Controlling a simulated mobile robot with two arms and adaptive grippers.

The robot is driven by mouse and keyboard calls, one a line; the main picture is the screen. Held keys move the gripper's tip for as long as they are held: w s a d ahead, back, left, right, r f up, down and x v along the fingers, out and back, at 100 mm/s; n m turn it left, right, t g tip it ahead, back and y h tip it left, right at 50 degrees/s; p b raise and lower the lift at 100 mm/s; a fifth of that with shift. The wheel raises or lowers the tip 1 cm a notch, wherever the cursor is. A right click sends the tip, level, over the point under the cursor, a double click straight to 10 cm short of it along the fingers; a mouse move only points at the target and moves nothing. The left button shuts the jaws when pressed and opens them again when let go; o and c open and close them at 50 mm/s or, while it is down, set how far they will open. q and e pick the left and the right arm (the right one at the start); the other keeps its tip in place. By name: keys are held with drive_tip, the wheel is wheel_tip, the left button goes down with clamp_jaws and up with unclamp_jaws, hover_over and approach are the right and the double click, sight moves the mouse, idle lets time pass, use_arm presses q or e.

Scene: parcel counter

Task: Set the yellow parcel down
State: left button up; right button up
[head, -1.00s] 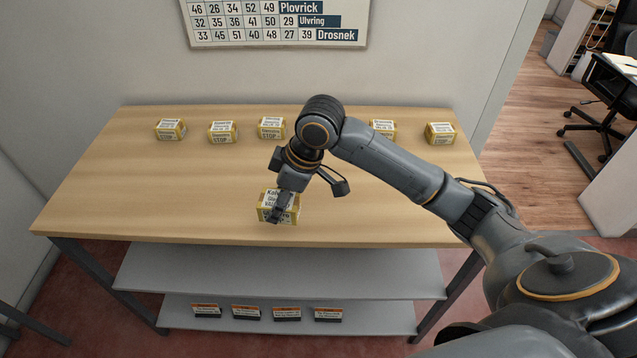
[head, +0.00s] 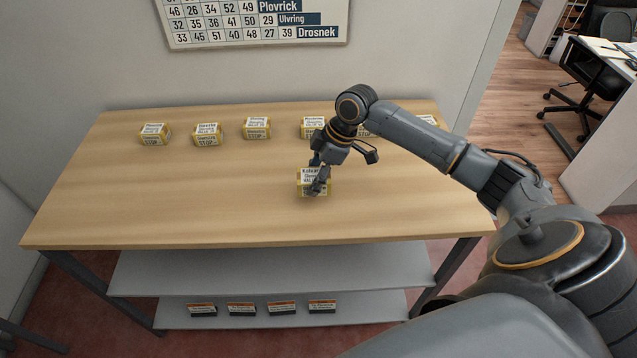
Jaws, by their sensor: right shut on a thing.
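The yellow parcel (head: 307,176) with a white label on its face is in the head view, right of the middle of the wooden table (head: 170,205). My right gripper (head: 318,182) is shut on it from above and covers part of its label. I cannot tell whether the parcel touches the tabletop or hangs just above it. My left gripper is not in the head view.
Several similar yellow parcels stand in a row along the back of the table, among them one at the left end (head: 154,134) and one in the middle (head: 256,128). The table's left and front areas are clear. Orange-topped boxes (head: 241,309) stand on the lower shelf (head: 180,316).

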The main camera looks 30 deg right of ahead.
drive_tip(key=shift+d+f, duration=0.2)
drive_tip(key=f, duration=0.1)
drive_tip(key=f+p, duration=0.1)
drive_tip(key=f, duration=0.1)
drive_tip(key=shift+d+p, duration=0.3)
drive_tip(key=shift+d, duration=0.05)
drive_tip(key=shift+f, duration=0.55)
drive_tip(key=o, duration=1.3)
use_arm(q)
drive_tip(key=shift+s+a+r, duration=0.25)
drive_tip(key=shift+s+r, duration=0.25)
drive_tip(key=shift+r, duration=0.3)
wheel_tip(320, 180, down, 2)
drive_tip(key=shift+b, duration=1)
use_arm(e)
drive_tip(key=v, duration=1.2)
